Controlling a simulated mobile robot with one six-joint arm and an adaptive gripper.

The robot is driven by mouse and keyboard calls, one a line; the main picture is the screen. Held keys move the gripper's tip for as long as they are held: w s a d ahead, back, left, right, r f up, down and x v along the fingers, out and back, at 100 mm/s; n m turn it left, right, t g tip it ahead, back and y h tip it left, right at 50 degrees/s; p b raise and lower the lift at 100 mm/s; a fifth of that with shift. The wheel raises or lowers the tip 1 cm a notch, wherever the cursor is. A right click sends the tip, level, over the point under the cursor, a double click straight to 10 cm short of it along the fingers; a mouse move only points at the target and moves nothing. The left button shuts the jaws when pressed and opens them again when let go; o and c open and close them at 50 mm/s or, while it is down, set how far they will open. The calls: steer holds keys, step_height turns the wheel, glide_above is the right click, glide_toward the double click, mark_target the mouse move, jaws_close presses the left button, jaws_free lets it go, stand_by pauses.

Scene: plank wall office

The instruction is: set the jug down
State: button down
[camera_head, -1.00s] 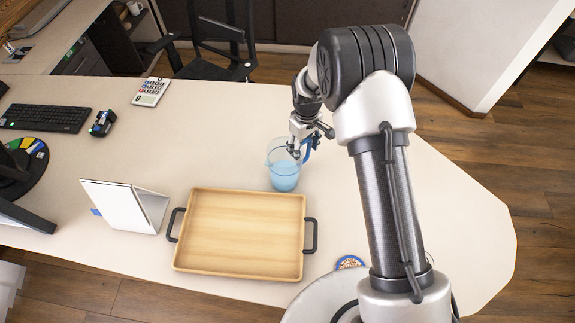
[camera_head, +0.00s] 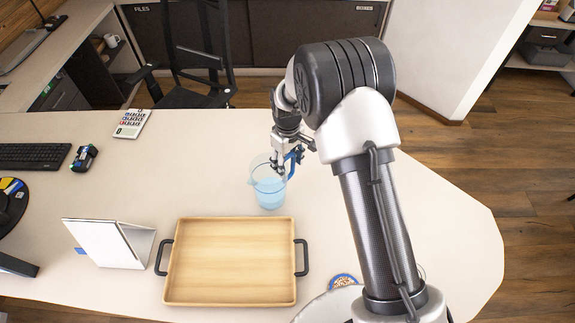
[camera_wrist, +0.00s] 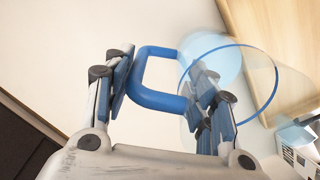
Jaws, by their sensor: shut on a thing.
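The jug (camera_head: 267,188) is clear with a blue rim and blue handle, and holds light blue liquid. It is upright in the head view, just behind the tray's back right corner. My gripper (camera_head: 287,165) is shut on its handle from the right. In the wrist view the handle (camera_wrist: 150,52) lies between the fingers of my gripper (camera_wrist: 160,80), and the jug's round rim (camera_wrist: 276,85) shows at the right. I cannot tell whether the jug's base touches the desk or hangs slightly above it.
A wooden tray (camera_head: 230,265) with black handles stands in front of the jug. The desk (camera_head: 205,170) around the jug is clear.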

step_height(320, 180, up, 16)
steer(key=p, duration=0.3)
steer(key=s+a+r+n+p, duration=0.2)
steer(key=s+a+n+p, duration=0.3)
steer(key=s+a, duration=1.4)
step_height(320, 180, down, 20)
steer(key=w+b, duration=0.1)
steer(key=b, duration=0.1)
steer(key=shift+a+f+b, duration=0.25)
steer(key=shift+a+b, duration=0.1)
steer(key=shift+a, duration=0.1)
